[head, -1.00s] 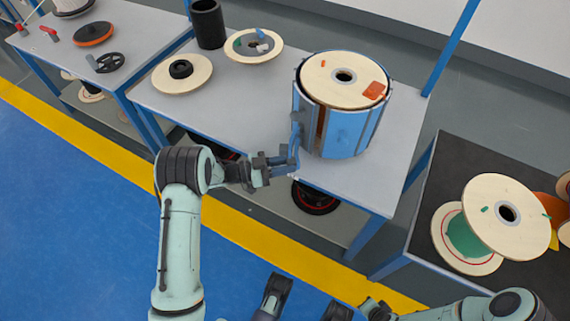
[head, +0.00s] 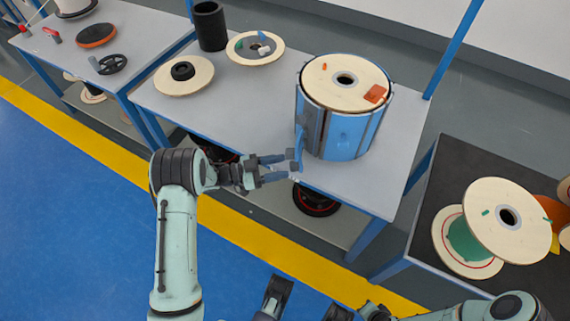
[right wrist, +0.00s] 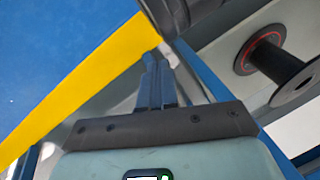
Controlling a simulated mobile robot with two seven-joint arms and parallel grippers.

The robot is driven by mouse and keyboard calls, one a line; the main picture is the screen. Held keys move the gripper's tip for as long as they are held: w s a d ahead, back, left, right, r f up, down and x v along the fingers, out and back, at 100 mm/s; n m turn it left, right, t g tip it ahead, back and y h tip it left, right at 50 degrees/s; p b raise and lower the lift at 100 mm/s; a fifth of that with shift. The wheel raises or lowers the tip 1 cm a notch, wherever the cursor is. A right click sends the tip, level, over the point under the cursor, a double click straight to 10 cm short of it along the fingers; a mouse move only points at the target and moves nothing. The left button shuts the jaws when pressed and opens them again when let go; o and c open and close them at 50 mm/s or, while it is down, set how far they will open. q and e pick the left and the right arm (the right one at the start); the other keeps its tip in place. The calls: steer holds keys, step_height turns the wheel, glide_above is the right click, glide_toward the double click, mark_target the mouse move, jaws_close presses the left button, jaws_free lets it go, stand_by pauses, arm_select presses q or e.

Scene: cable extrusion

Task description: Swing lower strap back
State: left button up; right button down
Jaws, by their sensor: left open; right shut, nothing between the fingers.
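A drum-shaped reel (head: 340,83) with a pale wooden top flange stands on the grey table, wrapped in a blue jacket (head: 345,135). A narrow blue strap (head: 299,139) stands out at the jacket's left edge, beside a grey panel. My left gripper (head: 290,166) is open at the strap's lower end, just left of the drum; I cannot tell whether it touches. My right gripper (right wrist: 155,82) is shut and empty in the right wrist view, away from the drum. In the head view, the right arm is low at the right.
The grey table (head: 250,105) also holds a wooden flange with a black hub (head: 183,76), a flange with small parts (head: 255,47) and a black cylinder (head: 209,25). A dark table (head: 440,160) with wooden reels stands at the right. A blue post (head: 455,45) rises behind the drum.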

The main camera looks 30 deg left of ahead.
arm_select(q)
steer(key=p+v, duration=0.1)
steer(key=v, duration=0.9)
steer(key=shift+s+a, duration=0.2)
steer(key=shift+a, duration=0.1)
arm_select(e)
steer(key=shift+s+a+r+g, duration=0.15)
steer(key=shift+s+a+r, duration=0.15)
steer(key=shift+s, duration=0.2)
steer(key=shift+s+a+r+g, duration=0.2)
steer(key=shift+s+r, duration=0.1)
steer(key=shift+s, duration=0.15)
